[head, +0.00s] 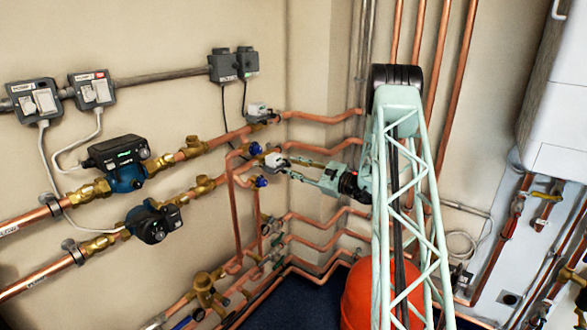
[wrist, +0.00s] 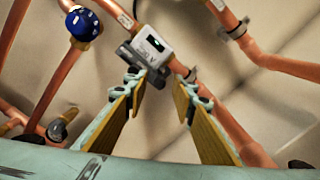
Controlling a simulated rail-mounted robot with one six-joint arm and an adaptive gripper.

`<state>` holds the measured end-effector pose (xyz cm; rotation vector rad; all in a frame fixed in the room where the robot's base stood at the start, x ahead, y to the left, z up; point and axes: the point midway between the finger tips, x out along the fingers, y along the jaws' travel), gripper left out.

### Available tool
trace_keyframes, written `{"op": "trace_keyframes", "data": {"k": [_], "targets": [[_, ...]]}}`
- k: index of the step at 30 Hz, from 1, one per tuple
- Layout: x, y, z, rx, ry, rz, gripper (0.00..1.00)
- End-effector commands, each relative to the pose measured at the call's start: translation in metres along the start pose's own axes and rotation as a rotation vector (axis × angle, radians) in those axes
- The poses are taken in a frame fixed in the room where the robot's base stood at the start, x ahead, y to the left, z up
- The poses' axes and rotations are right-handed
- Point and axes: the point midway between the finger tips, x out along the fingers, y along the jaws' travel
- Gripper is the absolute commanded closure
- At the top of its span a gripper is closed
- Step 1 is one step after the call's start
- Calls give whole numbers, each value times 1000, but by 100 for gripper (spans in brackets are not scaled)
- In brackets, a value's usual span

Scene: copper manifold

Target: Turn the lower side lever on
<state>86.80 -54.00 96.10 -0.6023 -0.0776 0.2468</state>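The lower white valve actuator box (head: 274,160) sits on a brass and copper pipe near the room corner. In the wrist view this box (wrist: 157,43) is at upper centre, with a dark grey lever-like part (wrist: 141,58) along its lower left side. My gripper (head: 287,167) reaches in from the right, close to the box. In the wrist view my gripper (wrist: 160,82) is open, with nothing between its fingers. The left fingertip is close to the grey part; I cannot tell whether they touch. The right finger overlaps the copper pipe in the picture.
An upper white actuator box (head: 259,111) sits above on another pipe. A blue valve cap (wrist: 83,24) is at upper left. Vertical copper pipes (head: 237,220) run just left of my gripper. A red vessel (head: 365,297) stands below my arm.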

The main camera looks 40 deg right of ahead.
Motion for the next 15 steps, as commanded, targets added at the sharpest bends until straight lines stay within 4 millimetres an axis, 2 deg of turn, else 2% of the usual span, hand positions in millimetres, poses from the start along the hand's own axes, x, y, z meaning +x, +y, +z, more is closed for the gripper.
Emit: {"op": "trace_keyframes", "data": {"k": [8, 15], "targets": [[-4, 0, -1, 1, 1, 0, 75], [-20, 0, -1, 1, 1, 0, 75]]}}
